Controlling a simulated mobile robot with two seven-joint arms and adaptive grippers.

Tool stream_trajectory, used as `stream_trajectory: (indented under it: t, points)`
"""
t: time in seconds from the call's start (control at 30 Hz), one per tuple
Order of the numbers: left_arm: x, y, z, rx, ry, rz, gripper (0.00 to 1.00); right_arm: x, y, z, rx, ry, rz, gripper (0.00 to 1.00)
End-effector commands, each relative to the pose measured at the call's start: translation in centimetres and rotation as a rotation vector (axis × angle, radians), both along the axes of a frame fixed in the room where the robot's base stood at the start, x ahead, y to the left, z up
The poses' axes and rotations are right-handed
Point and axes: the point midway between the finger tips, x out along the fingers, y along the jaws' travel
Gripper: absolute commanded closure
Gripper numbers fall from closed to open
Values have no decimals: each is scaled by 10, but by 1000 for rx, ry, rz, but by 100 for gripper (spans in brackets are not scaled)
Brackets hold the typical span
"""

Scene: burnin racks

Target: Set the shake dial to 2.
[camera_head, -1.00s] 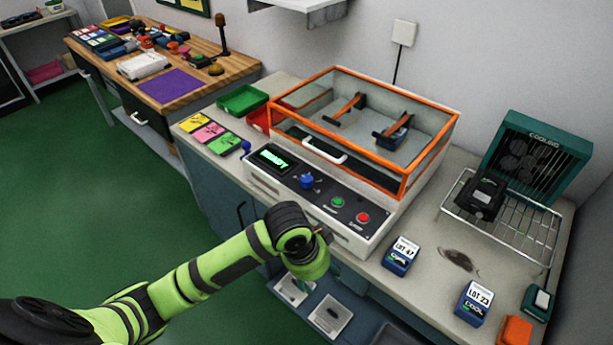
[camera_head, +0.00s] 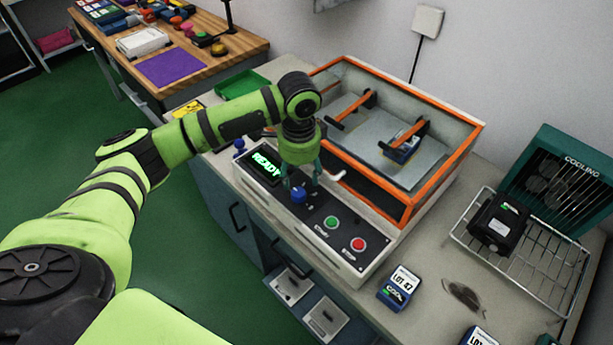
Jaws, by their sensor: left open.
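The shake dial is a blue knob (camera_head: 298,195) on the dark front panel (camera_head: 318,212) of the orange-framed shaker machine. The dial's scale marks are too small to read and partly hidden by my gripper. My left gripper (camera_head: 302,184) points down just above the dial, its teal fingers apart on either side of the knob's top. I cannot tell whether they touch it. The panel display (camera_head: 265,164) reads READY in green. My right gripper is not in view.
A green button (camera_head: 331,222) and a red button (camera_head: 358,244) sit right of the dial. The orange-framed lid (camera_head: 405,212) with a white handle rises behind. A LOT 47 block (camera_head: 398,288) stands on the counter. A wire rack (camera_head: 545,262) is at the right.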

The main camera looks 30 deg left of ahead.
Motion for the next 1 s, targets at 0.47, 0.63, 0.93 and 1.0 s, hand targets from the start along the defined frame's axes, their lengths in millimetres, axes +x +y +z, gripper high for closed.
stream_trajectory:
  t: [0.47, 0.63, 0.93, 1.0]
  points:
    - [2, 2, -61, 2, 1, -1, 40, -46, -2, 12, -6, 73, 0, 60]
    - [3, 2, -66, 1, -1, -2, 40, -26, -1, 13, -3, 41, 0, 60]
    - [3, 2, -65, 1, -1, -2, 97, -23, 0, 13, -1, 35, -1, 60]
    - [3, 2, -65, 1, -1, -1, 97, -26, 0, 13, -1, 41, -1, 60]
